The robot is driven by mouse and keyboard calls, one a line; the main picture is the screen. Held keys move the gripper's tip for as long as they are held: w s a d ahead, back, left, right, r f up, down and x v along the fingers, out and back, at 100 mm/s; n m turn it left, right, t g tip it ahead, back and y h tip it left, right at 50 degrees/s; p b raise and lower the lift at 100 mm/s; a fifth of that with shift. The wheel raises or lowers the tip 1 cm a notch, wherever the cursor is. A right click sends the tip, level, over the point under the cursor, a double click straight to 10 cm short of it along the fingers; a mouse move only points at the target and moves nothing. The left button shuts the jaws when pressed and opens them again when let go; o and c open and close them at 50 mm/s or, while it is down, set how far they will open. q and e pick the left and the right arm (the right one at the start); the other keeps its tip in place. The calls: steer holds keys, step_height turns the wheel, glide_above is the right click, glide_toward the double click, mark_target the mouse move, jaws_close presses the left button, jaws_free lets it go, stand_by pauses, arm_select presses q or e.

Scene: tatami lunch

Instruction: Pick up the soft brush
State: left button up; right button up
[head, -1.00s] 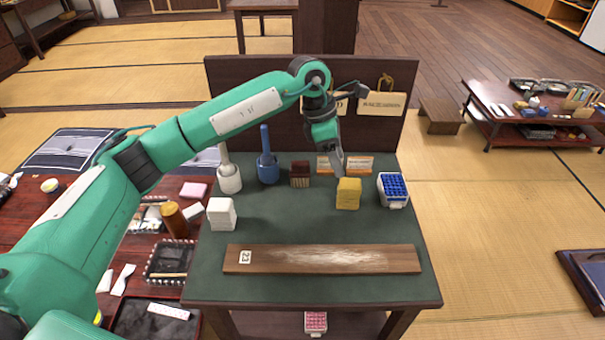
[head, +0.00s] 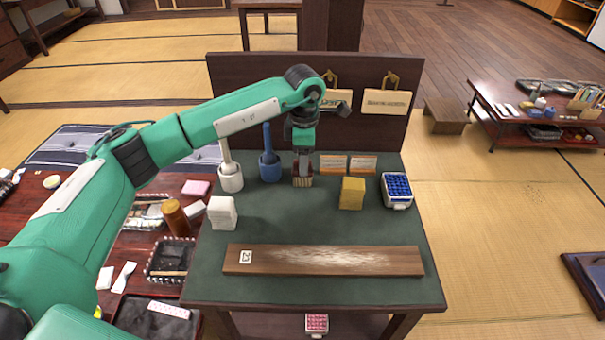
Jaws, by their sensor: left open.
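A small brush with a dark brown top and tan bristles (head: 302,182), which looks like the soft brush, stands bristles down at the back of the green table top. My left gripper (head: 303,168) points down right over it, its fingers at the brush's upper part. The jaws are open, and the gripper hides most of the brown top. I cannot tell whether the fingers touch it. My right gripper is not in view.
A blue brush in a holder (head: 270,170) stands close on the left, beside a white one (head: 231,180). A yellow sponge (head: 352,194), a blue-bristled block (head: 397,190) and a white block (head: 222,213) stand around. A wooden board (head: 325,261) lies in front. A dark panel (head: 240,100) rises behind.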

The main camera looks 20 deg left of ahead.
arm_select(q)
steer(key=f, duration=0.5)
steer(key=shift+a, duration=0.2)
steer(key=c, duration=1.1)
steer(key=shift+w+r, duration=0.1)
steer(key=shift+r, duration=0.05)
step_height(320, 180, up, 20)
steer(key=shift+f, duration=0.1)
